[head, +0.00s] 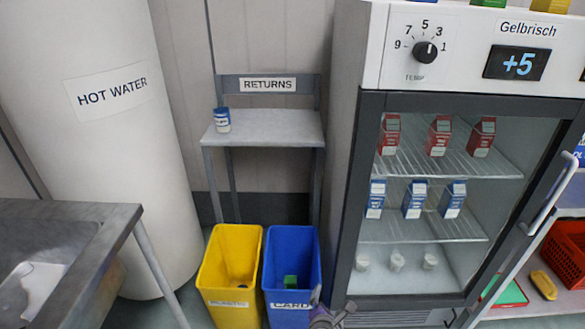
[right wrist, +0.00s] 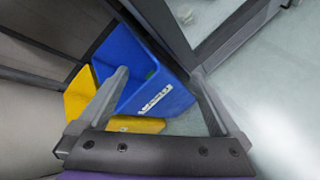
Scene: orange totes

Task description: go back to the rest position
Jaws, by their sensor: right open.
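My right gripper (head: 328,318) shows only in part at the bottom edge of the head view, in front of the blue bin and the fridge's lower left corner. In the right wrist view my right gripper (right wrist: 160,72) has its two fingers wide apart with nothing held between them. Behind the fingers are the blue bin (right wrist: 135,52) and the fridge's lower edge. My left gripper is not in view.
A yellow bin (head: 228,250) and a blue bin (head: 291,245) stand side by side, left of the glass-front fridge (head: 345,150). A metal sink counter (head: 100,235) is at left. Grey floor (right wrist: 275,75) is clear.

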